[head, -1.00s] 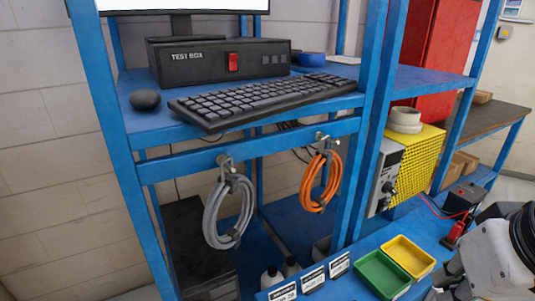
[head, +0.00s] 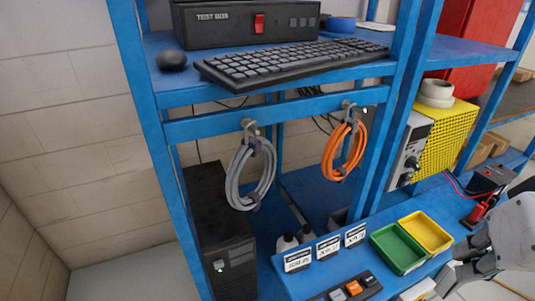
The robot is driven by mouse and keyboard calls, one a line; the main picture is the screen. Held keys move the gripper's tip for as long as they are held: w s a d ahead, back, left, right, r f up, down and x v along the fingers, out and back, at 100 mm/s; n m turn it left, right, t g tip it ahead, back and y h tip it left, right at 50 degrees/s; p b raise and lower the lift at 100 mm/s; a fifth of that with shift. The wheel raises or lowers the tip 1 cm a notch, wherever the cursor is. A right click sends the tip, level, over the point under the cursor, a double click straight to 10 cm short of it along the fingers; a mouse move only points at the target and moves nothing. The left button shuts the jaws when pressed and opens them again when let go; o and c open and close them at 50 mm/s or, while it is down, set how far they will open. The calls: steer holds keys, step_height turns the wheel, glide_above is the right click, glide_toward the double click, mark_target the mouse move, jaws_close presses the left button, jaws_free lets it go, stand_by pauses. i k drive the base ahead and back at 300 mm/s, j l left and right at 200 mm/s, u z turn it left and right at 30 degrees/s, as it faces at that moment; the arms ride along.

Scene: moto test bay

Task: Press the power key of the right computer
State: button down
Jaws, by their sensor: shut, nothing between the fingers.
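A black computer tower (head: 222,225) stands on the floor at the lower left, under the blue shelf. Its front faces me, and a small lit key (head: 219,265), whitish green, shows low on that front. The tower's lower end is cut off by the picture edge. I see only this one tower, so I cannot tell from here whether it is the right one of several. My gripper (head: 462,272) shows partly at the lower right edge, beside the bench. It is shut and empty, well to the right of the tower.
A blue bench (head: 300,278) with label cards, a switch box (head: 345,288) and green and yellow trays (head: 397,248) lies between tower and gripper. Grey (head: 250,175) and orange (head: 343,152) cable coils hang from the rack above. Open floor (head: 115,270) lies left of the tower.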

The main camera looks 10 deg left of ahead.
mark_target(218, 264)
steer(key=l+u, duration=0.1)
steer(key=u, duration=1.05)
steer(key=k+j, duration=0.05)
